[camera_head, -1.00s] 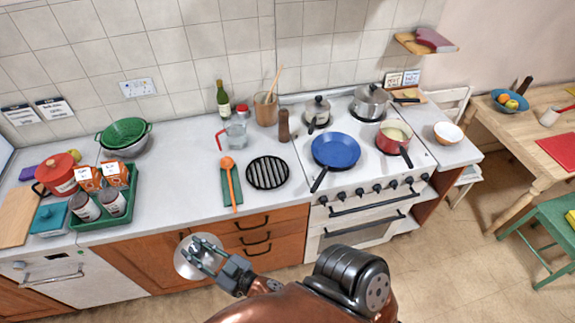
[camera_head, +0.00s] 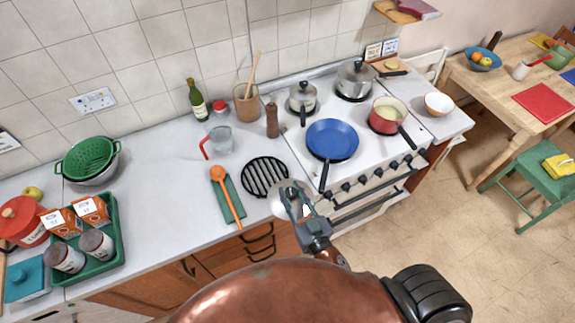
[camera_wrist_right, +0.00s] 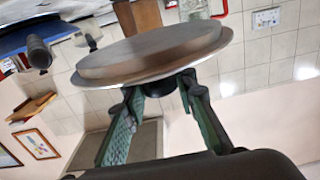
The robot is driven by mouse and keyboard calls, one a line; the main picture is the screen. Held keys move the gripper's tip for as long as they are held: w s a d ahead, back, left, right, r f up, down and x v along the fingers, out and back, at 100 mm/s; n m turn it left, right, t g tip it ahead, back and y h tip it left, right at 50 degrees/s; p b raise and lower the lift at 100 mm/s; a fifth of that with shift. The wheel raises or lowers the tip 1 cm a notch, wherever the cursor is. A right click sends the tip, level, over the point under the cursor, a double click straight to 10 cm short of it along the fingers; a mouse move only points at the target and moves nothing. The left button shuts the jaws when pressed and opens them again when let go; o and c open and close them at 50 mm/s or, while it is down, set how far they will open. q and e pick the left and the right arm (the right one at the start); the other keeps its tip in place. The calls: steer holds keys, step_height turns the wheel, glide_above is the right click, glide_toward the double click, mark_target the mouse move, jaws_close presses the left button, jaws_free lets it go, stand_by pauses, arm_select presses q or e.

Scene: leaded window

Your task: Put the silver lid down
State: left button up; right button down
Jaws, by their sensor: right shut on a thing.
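The silver lid (camera_head: 274,205) is held in my right gripper (camera_head: 291,198). In the head view it shows at the counter's front edge, overlapping the lower right side of the round black rack (camera_head: 265,177); its height above the counter is hard to tell. In the right wrist view the lid (camera_wrist_right: 150,52) is a wide disc across the top. The fingers of my right gripper (camera_wrist_right: 163,105) are closed about its dark knob, which is mostly hidden. My left gripper is not in view.
Right is the stove with a blue pan (camera_head: 332,139), a red pot (camera_head: 386,115) and two lidded pots. A pepper mill (camera_head: 272,120) and glass jug (camera_head: 220,141) stand behind. Clear counter lies left of the spoon.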

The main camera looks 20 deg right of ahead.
steer(key=shift+w+d+r+n+y+p, duration=0.2)
steer(key=shift+w+d+r, duration=0.15)
steer(key=shift+r, duration=0.2)
steer(key=shift+w+d+r+n+y+p, duration=0.1)
steer(key=shift+w+d+r+y, duration=0.1)
steer(key=shift+d+r, duration=0.25)
steer(key=w+d+r+n+y+p, duration=0.2)
steer(key=w+r+y, duration=0.2)
steer(key=r, duration=0.3)
steer(key=shift+g, duration=0.3)
steer(key=w+a+f, duration=0.2)
steer(key=w+f, duration=0.1)
steer(key=f, duration=0.1)
steer(key=w+a+f+b, duration=0.1)
steer(key=w+a+f, duration=0.1)
steer(key=w+f, duration=0.2)
steer(key=w+a+f+b, duration=0.1)
steer(key=w+a+f, duration=0.1)
steer(key=w+f, duration=0.2)
steer(key=shift+w+a+f, duration=0.15)
steer(key=shift+a+f, duration=0.15)
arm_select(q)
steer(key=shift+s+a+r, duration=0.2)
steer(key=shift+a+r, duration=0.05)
arm_select(e)
steer(key=shift+r, duration=0.1)
